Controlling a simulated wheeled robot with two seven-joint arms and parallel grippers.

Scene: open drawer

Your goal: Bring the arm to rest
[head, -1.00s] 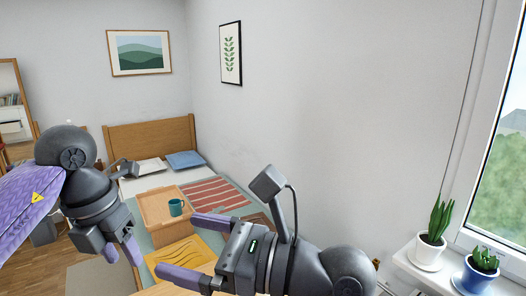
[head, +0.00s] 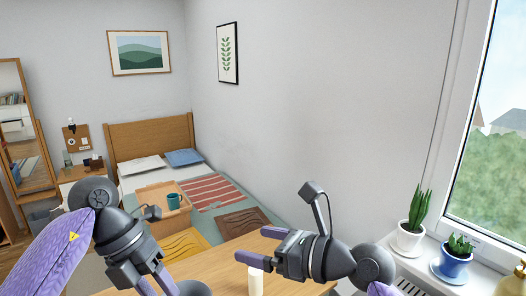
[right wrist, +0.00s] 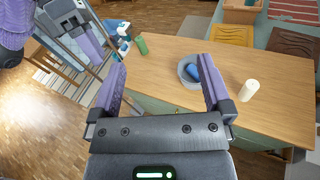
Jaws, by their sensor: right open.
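My right gripper (head: 252,244) is open and empty, held above the wooden table in the head view. In the right wrist view its two purple fingers (right wrist: 162,64) stand wide apart with nothing between them. A white cylinder (head: 256,283) stands on the table just below it in the head view. My left gripper (head: 152,284) is at the bottom left of the head view, its purple fingers apart and partly cut off by the frame edge. I see nothing held in it.
The wooden table (right wrist: 270,88) bears a grey bowl (right wrist: 183,69) with a blue object inside, the white cylinder (right wrist: 249,90) and a green object (right wrist: 142,45). Potted plants (head: 410,238) stand on the right windowsill.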

